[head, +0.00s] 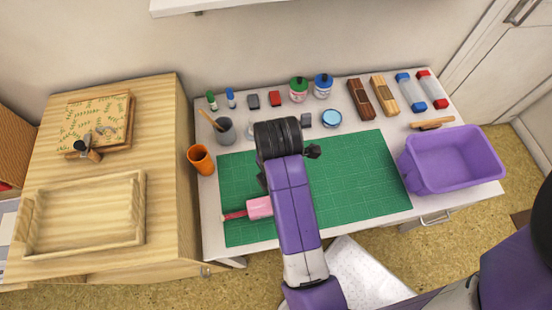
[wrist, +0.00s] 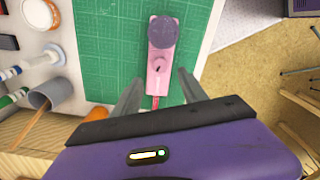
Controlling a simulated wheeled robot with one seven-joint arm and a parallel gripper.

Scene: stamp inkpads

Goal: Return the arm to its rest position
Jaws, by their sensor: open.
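My arm reaches from the bottom of the head view over the green cutting mat (head: 360,180), its dark wrist above the mat's upper middle. My gripper (wrist: 158,78) is open in the wrist view, with its two grey fingers apart and nothing held. A pink tool (head: 259,207) with a red end lies on the mat, left of my arm in the head view. In the wrist view the pink tool (wrist: 159,68) appears beyond and between the fingertips, with a round purple part on it. In the head view my arm hides part of the mat, and the fingers are not clear.
A purple bin (head: 453,185) stands at the table's right. An orange cup (head: 201,159) and a grey cup (head: 226,130) stand left of the mat. Bottles, stamps and inkpads line the back. A wooden tray (head: 140,207) sits on the left cabinet. The mat's right half is clear.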

